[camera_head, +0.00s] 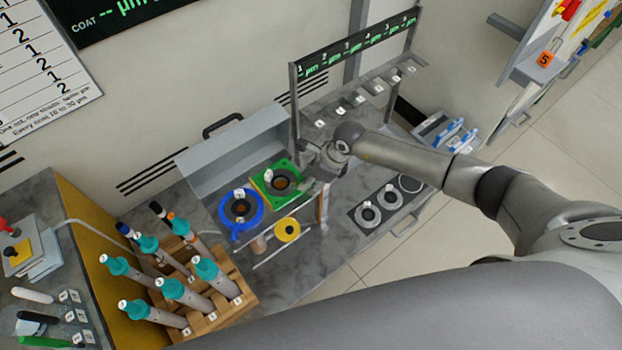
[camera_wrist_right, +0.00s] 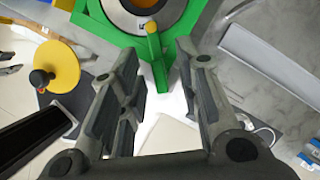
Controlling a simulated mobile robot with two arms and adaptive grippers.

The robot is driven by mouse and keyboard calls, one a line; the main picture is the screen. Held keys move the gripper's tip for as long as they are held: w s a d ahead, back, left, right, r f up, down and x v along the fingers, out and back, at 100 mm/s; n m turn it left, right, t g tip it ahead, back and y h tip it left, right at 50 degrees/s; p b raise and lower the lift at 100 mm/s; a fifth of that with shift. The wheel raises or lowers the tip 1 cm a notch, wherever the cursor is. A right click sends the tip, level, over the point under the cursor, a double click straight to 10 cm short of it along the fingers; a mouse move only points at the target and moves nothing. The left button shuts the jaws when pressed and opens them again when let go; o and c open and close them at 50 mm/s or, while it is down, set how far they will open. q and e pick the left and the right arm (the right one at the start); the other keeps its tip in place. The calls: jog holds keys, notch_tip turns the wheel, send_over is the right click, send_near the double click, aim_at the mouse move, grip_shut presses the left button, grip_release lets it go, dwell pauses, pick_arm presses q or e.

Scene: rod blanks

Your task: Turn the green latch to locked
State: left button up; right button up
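A green square fixture (camera_head: 268,190) with a dark round centre stands on the grey bench, right of a blue round fixture (camera_head: 223,213). My left gripper is out of view.
A yellow disc (camera_head: 287,230) lies in front of the fixtures. A wooden rack (camera_head: 207,318) of teal-capped rods stands at left. A numbered gantry (camera_head: 355,50) rises behind my right gripper. A dark plate with rings (camera_head: 367,216) lies at right.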

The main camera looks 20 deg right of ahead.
jog(key=v, duration=1.2)
jog(key=shift+a, duration=0.1)
